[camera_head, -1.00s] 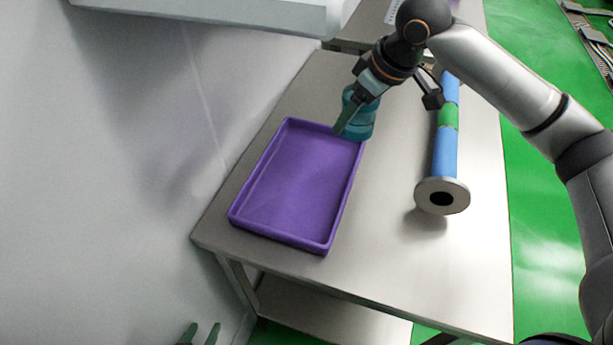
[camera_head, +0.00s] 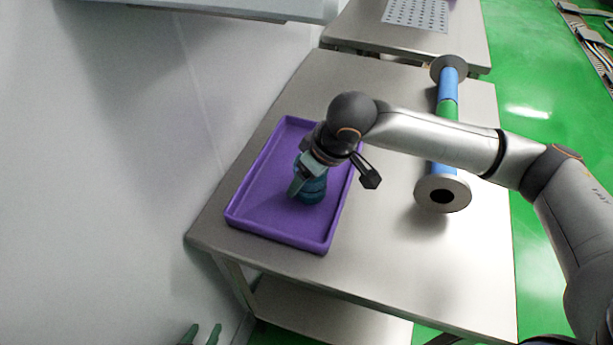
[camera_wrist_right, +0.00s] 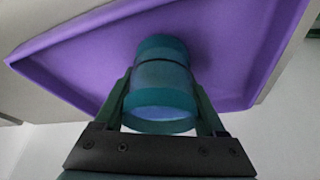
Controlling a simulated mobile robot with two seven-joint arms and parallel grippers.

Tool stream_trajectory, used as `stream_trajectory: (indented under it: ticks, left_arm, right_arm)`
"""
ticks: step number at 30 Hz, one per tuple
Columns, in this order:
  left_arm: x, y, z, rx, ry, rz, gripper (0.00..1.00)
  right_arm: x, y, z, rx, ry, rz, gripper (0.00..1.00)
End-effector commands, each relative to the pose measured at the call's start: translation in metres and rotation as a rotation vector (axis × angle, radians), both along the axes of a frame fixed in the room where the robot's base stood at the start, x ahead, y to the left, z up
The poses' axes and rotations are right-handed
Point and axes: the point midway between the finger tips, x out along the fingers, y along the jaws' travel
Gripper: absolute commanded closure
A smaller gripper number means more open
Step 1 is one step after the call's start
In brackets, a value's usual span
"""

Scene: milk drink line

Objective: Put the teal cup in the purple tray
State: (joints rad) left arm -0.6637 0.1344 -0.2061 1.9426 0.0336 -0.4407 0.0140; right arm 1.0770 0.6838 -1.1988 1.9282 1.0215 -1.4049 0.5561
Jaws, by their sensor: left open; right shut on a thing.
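The teal cup (camera_head: 312,191) is over the middle of the purple tray (camera_head: 244,214) in the head view. My right gripper (camera_head: 297,186) is shut on the cup and hides part of it. In the right wrist view the cup (camera_wrist_right: 161,88) sits between the two fingers of my right gripper (camera_wrist_right: 163,98), with the purple tray (camera_wrist_right: 95,62) behind it. I cannot tell whether the cup touches the tray floor. My left gripper (camera_head: 202,334) shows only its fingertips at the bottom edge; it is open and empty.
The tray lies on a steel table (camera_head: 390,255). A blue and green spool (camera_head: 443,195) with grey end discs lies right of the tray. A white wall (camera_head: 120,190) stands close on the left. Another table with a perforated plate (camera_head: 416,13) is behind.

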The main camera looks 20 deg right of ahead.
Motion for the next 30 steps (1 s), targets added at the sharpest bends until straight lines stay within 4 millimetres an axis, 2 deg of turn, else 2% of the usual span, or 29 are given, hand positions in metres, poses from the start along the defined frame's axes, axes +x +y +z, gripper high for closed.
stream_trajectory:
  ticks: [8,9,16,25,30]
  left_arm:
    - [0.002,-0.001,0.003,-0.001,-0.005,-0.001,0.5]
    - [0.002,-0.001,0.003,-0.001,-0.006,-0.001,0.5]
    - [0.002,0.0,0.003,-0.002,-0.01,-0.001,0.5]
    - [0.002,0.0,0.002,-0.002,-0.01,0.0,0.5]
    - [0.002,0.0,0.007,-0.001,-0.01,0.001,0.5]
  right_arm:
    - [0.0,0.0,-0.001,0.0,0.0,-0.001,0.81]
    - [0.0,0.0,-0.002,0.0,0.0,-0.001,0.26]
    - [0.0,0.0,-0.001,0.0,-0.001,0.0,0.01]
    - [0.001,0.0,0.001,0.0,-0.002,0.001,0.0]
    - [-0.006,-0.005,0.023,0.001,-0.004,0.0,0.0]
